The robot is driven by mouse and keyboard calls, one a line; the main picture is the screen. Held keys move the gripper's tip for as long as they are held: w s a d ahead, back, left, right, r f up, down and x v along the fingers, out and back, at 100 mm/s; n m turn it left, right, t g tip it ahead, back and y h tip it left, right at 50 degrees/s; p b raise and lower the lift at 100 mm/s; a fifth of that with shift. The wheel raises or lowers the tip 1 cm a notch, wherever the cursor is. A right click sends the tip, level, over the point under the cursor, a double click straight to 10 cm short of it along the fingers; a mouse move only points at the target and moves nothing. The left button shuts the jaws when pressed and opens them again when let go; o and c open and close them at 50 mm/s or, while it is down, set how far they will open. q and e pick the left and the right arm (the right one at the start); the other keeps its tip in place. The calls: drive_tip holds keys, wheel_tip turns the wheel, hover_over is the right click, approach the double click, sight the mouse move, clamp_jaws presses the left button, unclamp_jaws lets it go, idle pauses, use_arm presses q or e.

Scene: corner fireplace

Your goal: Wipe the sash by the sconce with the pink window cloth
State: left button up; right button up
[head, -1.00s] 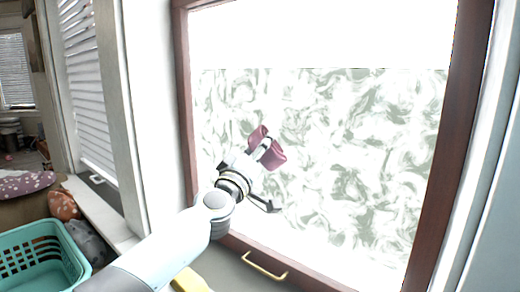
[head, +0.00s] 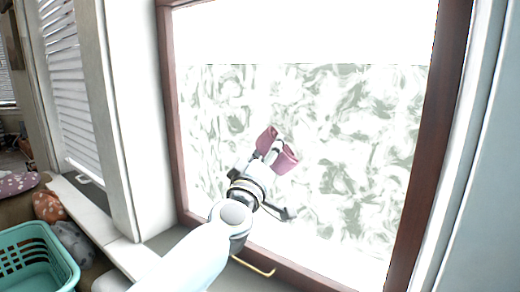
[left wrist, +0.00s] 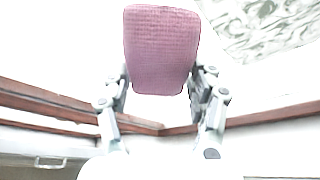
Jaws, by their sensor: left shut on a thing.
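The pink cloth (head: 287,160) is folded over and held in my left gripper (head: 273,152), which is shut on it. In the left wrist view the cloth (left wrist: 161,50) sits between the two fingers of the gripper (left wrist: 160,85). The sash (head: 330,110) is a large pane in a dark reddish-brown frame, with grey-green swirled smears below a clear white band. The gripper and cloth are in front of the left-middle part of the pane. I cannot tell whether the cloth touches the glass. My right gripper and the sconce are not in view.
A brass handle (head: 254,266) is at the sash's bottom rail, close below my left arm. A teal basket (head: 38,255) stands at the lower left, beside an orange patterned bundle (head: 47,206) and a grey one (head: 73,243). A louvred blind (head: 70,85) hangs at the left.

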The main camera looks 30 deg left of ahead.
sight(258, 140)
use_arm(q)
drive_tip(key=shift+s+d, duration=0.15)
drive_tip(key=shift+d, duration=2)
drive_tip(key=shift+s+d+b, duration=0.15)
drive_tip(key=shift+d+b, duration=0.25)
drive_tip(key=shift+d, duration=1.25)
drive_tip(key=shift+r+p, duration=1.3)
drive_tip(key=shift+a+r+p, duration=0.1)
drive_tip(key=shift+a+p, duration=0.35)
drive_tip(key=shift+a, duration=0.35)
drive_tip(key=shift+w+a+p, duration=0.15)
drive_tip(key=shift+a+p, duration=0.15)
drive_tip(key=shift+a, duration=0.8)
drive_tip(key=shift+w+a+p, duration=0.15)
drive_tip(key=shift+a+p, duration=0.15)
drive_tip(key=shift+a, duration=0.8)
drive_tip(key=shift+w+a+f+p, duration=0.1)
drive_tip(key=shift+a+f+p, duration=0.1)
drive_tip(key=shift+a, duration=0.95)
drive_tip(key=shift+w+a+f+p, duration=0.1)
drive_tip(key=shift+a+p, duration=0.1)
drive_tip(key=shift+a, duration=2.7)
